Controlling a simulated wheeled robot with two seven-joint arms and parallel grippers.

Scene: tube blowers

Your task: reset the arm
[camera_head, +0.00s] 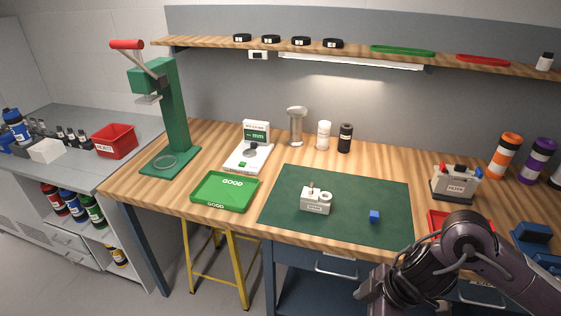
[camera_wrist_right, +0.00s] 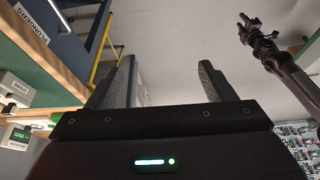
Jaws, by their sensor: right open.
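My right arm (camera_head: 468,243) comes in at the lower right of the head view and bends down in front of the bench edge. In the right wrist view my right gripper (camera_wrist_right: 168,72) is open, its two fingers wide apart with nothing between them. A dark arm (camera_wrist_right: 284,66), which looks like my left one, hangs at the upper right of that view; its small gripper end (camera_wrist_right: 252,30) is too unclear to read. My left arm is not in the head view.
A green GOOD tray (camera_head: 225,192) and green press (camera_head: 172,115) stand left. A red tray (camera_head: 436,222) is partly behind my right arm.

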